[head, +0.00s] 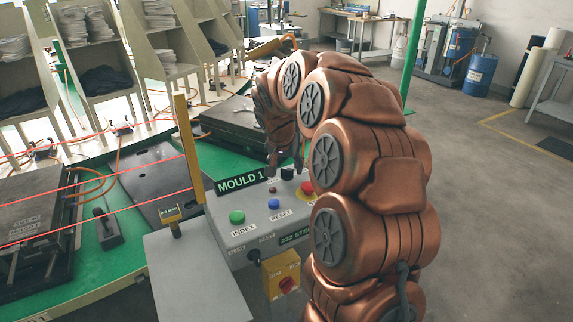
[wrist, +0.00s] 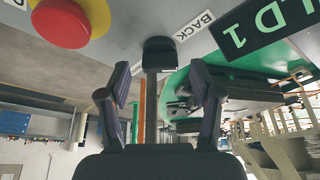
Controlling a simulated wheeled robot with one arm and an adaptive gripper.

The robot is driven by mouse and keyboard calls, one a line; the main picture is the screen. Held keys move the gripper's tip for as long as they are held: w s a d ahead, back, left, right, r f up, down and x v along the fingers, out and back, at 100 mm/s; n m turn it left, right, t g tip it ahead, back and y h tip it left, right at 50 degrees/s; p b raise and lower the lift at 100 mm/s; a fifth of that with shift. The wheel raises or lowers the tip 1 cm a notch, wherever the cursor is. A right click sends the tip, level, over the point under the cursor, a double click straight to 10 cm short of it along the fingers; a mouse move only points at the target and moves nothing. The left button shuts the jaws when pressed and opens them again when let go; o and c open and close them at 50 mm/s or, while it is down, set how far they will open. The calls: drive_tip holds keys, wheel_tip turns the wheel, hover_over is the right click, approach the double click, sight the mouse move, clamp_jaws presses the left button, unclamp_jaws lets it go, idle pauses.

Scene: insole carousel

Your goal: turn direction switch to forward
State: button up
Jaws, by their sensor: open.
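The direction switch (wrist: 160,52) is a black knob on the grey control panel. In the wrist view it lies ahead, between the lines of my fingers, with a BACK label (wrist: 194,26) beside it on the right. Its setting cannot be told. In the head view the black knob (head: 287,173) sits near the panel's top edge, partly by my fingers. My gripper (wrist: 161,82) is open and empty, with its two fingers apart on either side of the knob's line. In the head view my gripper (head: 285,160) hangs close over the knob; contact cannot be told.
The panel (head: 235,240) carries a green INDEX button (head: 237,217), a blue RESET button (head: 274,204) and a red emergency stop (head: 307,187) close to the knob. A yellow post (head: 188,150) stands left. Red beams cross the green carousel (head: 85,262). Floor at right is clear.

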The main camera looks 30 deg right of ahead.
drive_tip(key=shift+w+d+f, duration=0.1)
drive_tip(key=shift+d+f, duration=0.05)
drive_tip(key=shift+f, duration=0.3)
drive_tip(key=c, duration=1.1)
